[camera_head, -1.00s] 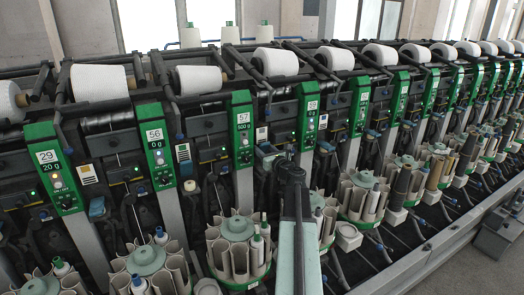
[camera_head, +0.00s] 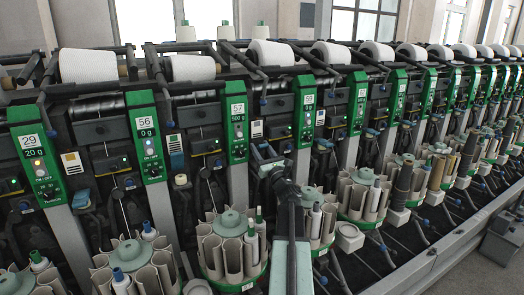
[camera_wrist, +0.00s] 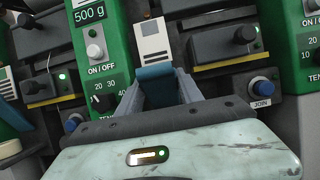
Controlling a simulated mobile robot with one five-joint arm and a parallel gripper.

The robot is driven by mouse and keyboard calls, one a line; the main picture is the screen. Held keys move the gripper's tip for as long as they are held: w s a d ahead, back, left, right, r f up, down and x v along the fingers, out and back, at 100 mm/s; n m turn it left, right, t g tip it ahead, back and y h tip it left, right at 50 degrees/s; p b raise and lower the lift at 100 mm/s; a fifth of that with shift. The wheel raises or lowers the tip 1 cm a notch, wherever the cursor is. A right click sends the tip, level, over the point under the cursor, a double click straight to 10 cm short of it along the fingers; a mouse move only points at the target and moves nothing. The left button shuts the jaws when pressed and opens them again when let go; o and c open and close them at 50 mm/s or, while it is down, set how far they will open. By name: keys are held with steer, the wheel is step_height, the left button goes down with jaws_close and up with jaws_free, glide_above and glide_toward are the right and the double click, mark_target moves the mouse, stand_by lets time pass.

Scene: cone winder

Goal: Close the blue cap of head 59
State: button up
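The panel of head 57 (camera_head: 237,125) reads 57 and 500 g; the number on the green panel to its right (camera_head: 307,115) is too small to read surely. In the wrist view a dark blue cap (camera_wrist: 156,86) sits below a white label plate (camera_wrist: 154,40), right of the 500 g panel (camera_wrist: 95,50). My gripper (camera_wrist: 158,82) is at this cap, its grey fingers apart with the cap showing between them. I cannot tell whether they touch it. In the head view my gripper (camera_head: 258,157) is just right of the 57 panel and hides this cap.
Another blue cap (camera_head: 176,156) sits right of panel 56 (camera_head: 146,135), and one more (camera_head: 323,145) lies farther right. A blue JOIN button (camera_wrist: 262,87) is right of my gripper. Bobbin magazines (camera_head: 231,240) stand below. Clear floor shows at the lower right.

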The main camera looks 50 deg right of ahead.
steer(key=o, duration=0.4)
steer(key=b+v, duration=0.3)
steer(key=v, duration=0.5)
steer(key=shift+w, duration=0.1)
steer(key=shift+r, duration=0.1)
